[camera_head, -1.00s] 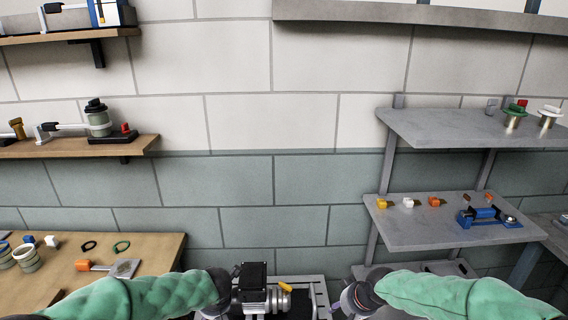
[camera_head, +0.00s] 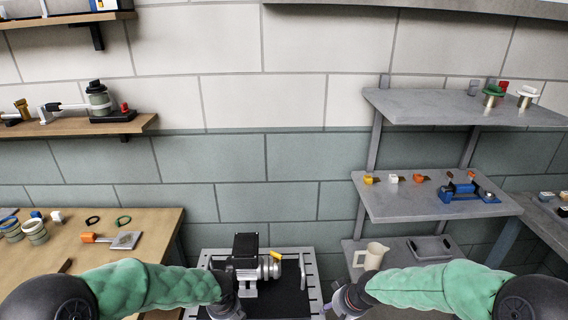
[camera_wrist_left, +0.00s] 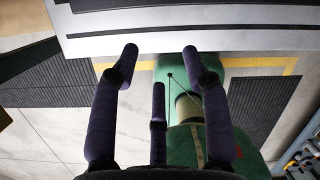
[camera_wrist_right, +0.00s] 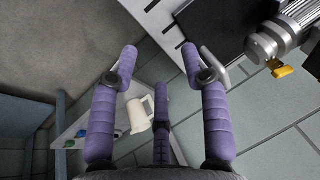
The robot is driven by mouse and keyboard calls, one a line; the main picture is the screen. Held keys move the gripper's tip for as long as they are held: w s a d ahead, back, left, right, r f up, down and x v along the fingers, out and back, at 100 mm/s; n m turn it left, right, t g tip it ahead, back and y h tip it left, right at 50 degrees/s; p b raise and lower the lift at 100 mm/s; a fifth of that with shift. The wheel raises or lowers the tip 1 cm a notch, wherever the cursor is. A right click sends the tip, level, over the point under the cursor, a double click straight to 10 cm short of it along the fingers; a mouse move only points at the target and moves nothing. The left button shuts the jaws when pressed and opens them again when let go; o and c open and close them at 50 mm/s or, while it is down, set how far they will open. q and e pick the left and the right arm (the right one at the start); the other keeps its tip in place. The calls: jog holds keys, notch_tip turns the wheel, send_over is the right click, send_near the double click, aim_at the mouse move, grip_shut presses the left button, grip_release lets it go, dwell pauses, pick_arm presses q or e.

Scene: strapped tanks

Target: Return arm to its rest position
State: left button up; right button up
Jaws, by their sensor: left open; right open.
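My left gripper (camera_head: 236,300) is low in the head view, beside the left edge of a cart. In the left wrist view its jaws (camera_wrist_left: 160,50) are apart with nothing between the tips; green rounded shapes (camera_wrist_left: 190,145), one with a strap-like band, show beyond them. My right gripper (camera_head: 338,298) is at the cart's right edge. In the right wrist view its jaws (camera_wrist_right: 158,52) are apart and empty. Both green-sleeved arms reach in from the sides. Whether either gripper touches the cart is unclear.
A motor (camera_head: 245,268) with a yellow lever sits on the slatted grey cart (camera_head: 306,268) between my grippers. A cream jug (camera_head: 371,256) and a grey tray (camera_head: 432,248) lie on the low right shelf. A wooden bench (camera_head: 160,225) is at left.

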pick_arm(q)
jog(key=s+d+f+n+g+h+p, duration=0.1)
jog(key=s+d+f+n+h+p, duration=0.1)
jog(key=s+f+n, duration=0.7)
jog(key=s+d+f+n+g+h+p, duration=0.1)
jog(key=s+f+n, duration=0.7)
jog(key=n, duration=1.6)
jog(key=s+d+h, duration=0.1)
jog(key=s+d, duration=0.1)
jog(key=s, duration=0.1)
jog(key=shift+d+f+p, duration=0.35)
jog(key=shift+f, duration=0.05)
pick_arm(e)
jog(key=s+a+f+m+g, duration=0.1)
jog(key=s+a+f, duration=0.1)
jog(key=s+f, duration=0.7)
jog(key=s+a+f+m+g+y, duration=0.1)
jog(key=s+a+f+g, duration=0.1)
jog(key=s+f, duration=0.7)
jog(key=s, duration=0.3)
jog(key=shift+s+a+f, duration=0.25)
jog(key=shift+a+f, duration=0.15)
